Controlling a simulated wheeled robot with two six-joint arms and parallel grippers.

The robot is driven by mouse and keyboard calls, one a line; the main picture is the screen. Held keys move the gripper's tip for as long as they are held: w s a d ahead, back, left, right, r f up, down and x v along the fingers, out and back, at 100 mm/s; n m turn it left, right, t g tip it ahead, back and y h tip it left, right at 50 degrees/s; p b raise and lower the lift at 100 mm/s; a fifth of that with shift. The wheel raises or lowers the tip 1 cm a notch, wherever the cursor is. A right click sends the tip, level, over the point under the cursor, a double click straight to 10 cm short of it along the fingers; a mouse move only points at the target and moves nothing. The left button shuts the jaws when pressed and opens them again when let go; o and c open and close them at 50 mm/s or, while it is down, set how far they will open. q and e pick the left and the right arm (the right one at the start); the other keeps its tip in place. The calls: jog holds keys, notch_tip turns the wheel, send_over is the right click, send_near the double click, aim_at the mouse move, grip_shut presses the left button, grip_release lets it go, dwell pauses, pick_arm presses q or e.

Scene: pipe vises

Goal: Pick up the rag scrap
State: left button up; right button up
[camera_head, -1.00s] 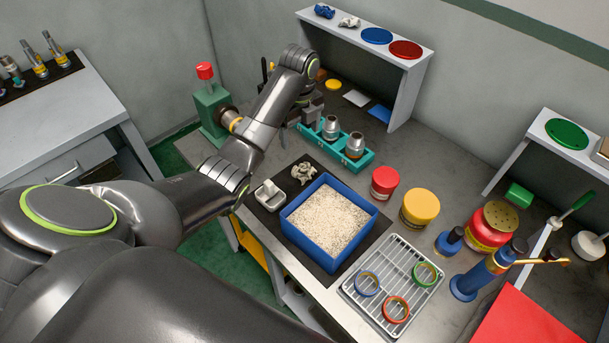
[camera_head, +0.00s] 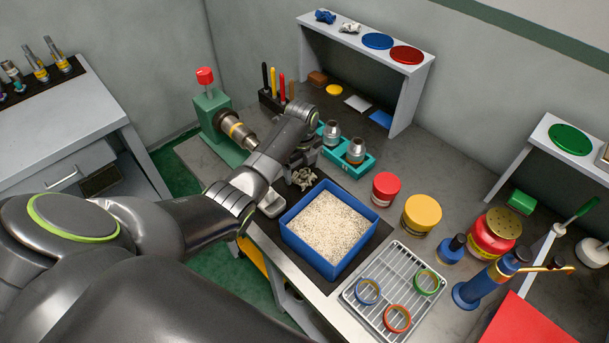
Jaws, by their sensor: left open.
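The rag scrap (camera_head: 305,180), a crumpled grey-beige piece, lies on the dark mat behind the blue tray of pale granules (camera_head: 352,262). My left gripper (camera_head: 306,160) is just behind and above it in the picture, pointing down. The gripper is open and nothing shows between its fingers. The wrist hides much of the fingers, and I cannot tell whether they touch the rag. My right gripper is not in view.
The teal holder (camera_head: 364,168) with metal fittings stands close to the right of the gripper. A green vise (camera_head: 212,112) with a metal pipe is to the left. Red (camera_head: 386,187) and yellow (camera_head: 422,214) jars and a wire rack (camera_head: 372,318) stand to the right.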

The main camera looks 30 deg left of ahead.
pick_arm(q)
jog(key=shift+f, duration=0.95)
jog(key=c, duration=1.1)
